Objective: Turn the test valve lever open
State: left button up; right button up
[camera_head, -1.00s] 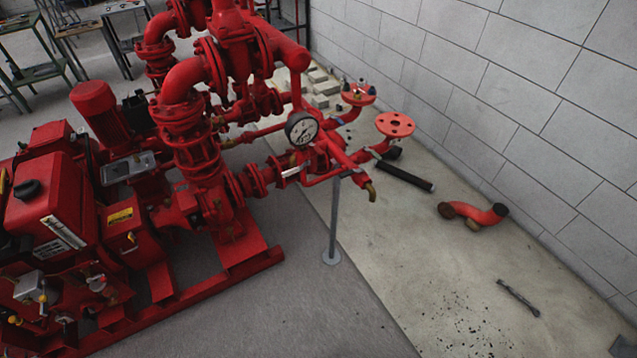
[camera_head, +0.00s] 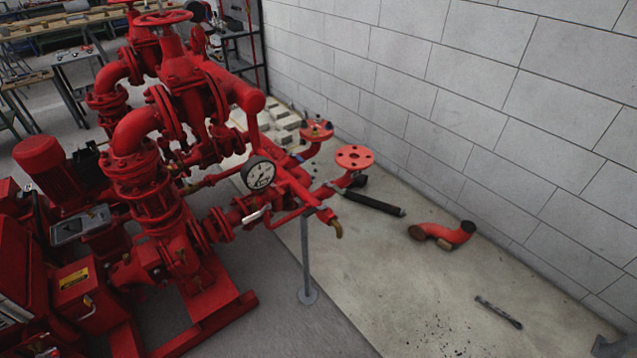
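The red pumpset (camera_head: 150,215) fills the left half of the view. A grey support post (camera_head: 306,250) stands under this pipework. Neither of my grippers shows in the view.
A red round flange (camera_head: 354,158) stands right of the gauge. On the floor lie a black pipe (camera_head: 373,203), a red elbow pipe (camera_head: 445,235) and a wrench-like tool (camera_head: 498,312). A block wall (camera_head: 480,110) bounds the right side. The floor right of the post is mostly clear.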

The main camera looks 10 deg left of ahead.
aim_at(277, 187)
jog(key=z, duration=0.25)
jog(key=i, duration=1)
jog(key=u, duration=0.65)
